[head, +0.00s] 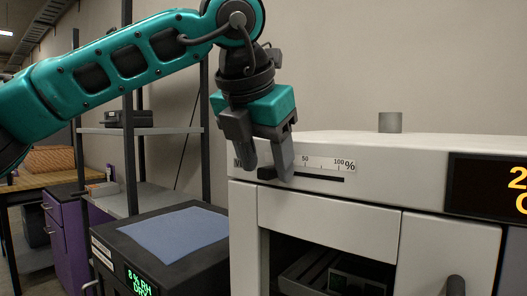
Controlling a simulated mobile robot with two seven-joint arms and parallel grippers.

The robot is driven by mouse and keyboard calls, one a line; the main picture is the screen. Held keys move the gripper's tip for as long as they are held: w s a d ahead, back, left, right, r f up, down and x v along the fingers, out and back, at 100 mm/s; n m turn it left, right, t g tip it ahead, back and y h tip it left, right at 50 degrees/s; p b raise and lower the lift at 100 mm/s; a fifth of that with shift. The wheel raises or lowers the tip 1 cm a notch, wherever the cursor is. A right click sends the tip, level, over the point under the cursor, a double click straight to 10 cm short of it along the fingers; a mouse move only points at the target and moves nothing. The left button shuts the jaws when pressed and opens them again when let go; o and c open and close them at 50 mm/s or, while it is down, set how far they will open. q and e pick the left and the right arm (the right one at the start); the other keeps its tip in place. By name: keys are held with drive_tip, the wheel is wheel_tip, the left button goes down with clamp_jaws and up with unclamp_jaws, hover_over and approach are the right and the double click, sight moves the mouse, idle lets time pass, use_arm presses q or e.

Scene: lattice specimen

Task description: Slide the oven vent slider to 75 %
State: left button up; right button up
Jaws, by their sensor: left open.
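The oven (330,215) is a pale grey cabinet on the right. The dark slider knob (266,173) shows near the slot's left end, left of the "50" mark. My left gripper (267,174) is open, fingers pointing down, one on each side of the knob in the picture. Whether a finger touches the knob I cannot tell. My right gripper is out of view.
An amber display (490,188) is on the oven's right front, and a short grey cylinder (390,122) stands on its top. A black unit with a blue mat (175,233) stands left of the oven. Shelving (150,130) and purple drawers (66,235) stand behind.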

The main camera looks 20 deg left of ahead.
use_arm(q)
clamp_jaws()
drive_tip(key=shift+s+d+b, duration=0.1)
drive_tip(key=shift+s+d, duration=0.35)
drive_tip(key=shift+d, duration=0.75)
drive_tip(key=shift+s+d+b, duration=0.15)
drive_tip(key=shift+s+d, duration=0.25)
drive_tip(key=shift+d, duration=0.75)
drive_tip(key=shift+s+d+b, duration=0.1)
drive_tip(key=shift+s+d, duration=0.35)
drive_tip(key=shift+d, duration=0.75)
unclamp_jaws()
drive_tip(key=p, duration=0.2)
approach(313, 162)
drive_tip(key=f, duration=0.1)
drive_tip(key=s+f, duration=0.1)
drive_tip(key=f, duration=0.1)
drive_tip(key=shift+s+d, duration=0.25)
drive_tip(key=shift+d, duration=0.05)
